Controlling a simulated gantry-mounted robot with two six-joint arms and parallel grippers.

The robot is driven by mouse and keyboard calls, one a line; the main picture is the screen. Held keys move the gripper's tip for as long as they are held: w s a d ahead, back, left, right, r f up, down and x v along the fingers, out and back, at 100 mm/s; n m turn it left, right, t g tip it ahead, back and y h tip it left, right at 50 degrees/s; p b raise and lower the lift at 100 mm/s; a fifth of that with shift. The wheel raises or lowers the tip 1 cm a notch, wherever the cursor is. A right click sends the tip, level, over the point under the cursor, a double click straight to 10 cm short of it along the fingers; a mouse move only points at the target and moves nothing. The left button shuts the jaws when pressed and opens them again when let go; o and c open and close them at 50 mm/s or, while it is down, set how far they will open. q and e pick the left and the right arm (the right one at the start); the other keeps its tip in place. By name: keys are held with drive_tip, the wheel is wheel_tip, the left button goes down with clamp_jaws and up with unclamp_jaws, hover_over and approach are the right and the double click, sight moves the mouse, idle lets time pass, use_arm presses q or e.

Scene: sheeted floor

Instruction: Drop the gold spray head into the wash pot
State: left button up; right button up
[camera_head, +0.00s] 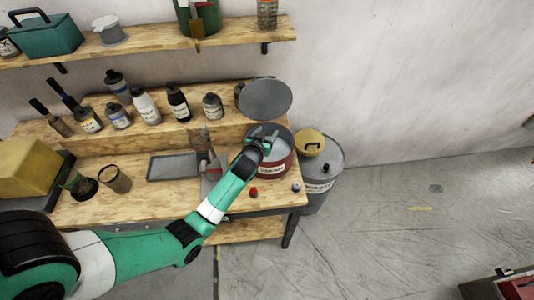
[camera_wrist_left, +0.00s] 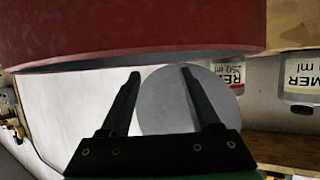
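The red wash pot (camera_head: 287,164), with a white label on its side, stands at the right end of the bench. Its red wall also fills the top of the left wrist view (camera_wrist_left: 140,35). My left gripper (camera_head: 263,135) is over the pot's mouth in the head view. In the left wrist view its two fingers (camera_wrist_left: 160,72) are apart with nothing between them. I cannot make out the gold spray head in either view; the pot's inside is partly hidden by my gripper. My right gripper is not in view.
A round grey lid (camera_head: 265,99) stands behind the pot. A grey drum (camera_head: 322,180) with a yellow item (camera_head: 310,143) is to its right. A red ball (camera_head: 253,191) and a small blue-white item (camera_head: 296,187) lie in front. Several bottles (camera_head: 145,105) line the raised shelf.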

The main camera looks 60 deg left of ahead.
use_arm(q)
drive_tip(key=shift+o, duration=0.5)
drive_tip(key=shift+s+d+r, duration=0.1)
drive_tip(key=shift+s+d, duration=0.05)
drive_tip(key=shift+d, duration=0.05)
drive_tip(key=p+v, duration=0.2)
drive_tip(key=v, duration=0.9)
drive_tip(key=shift+r, duration=0.1)
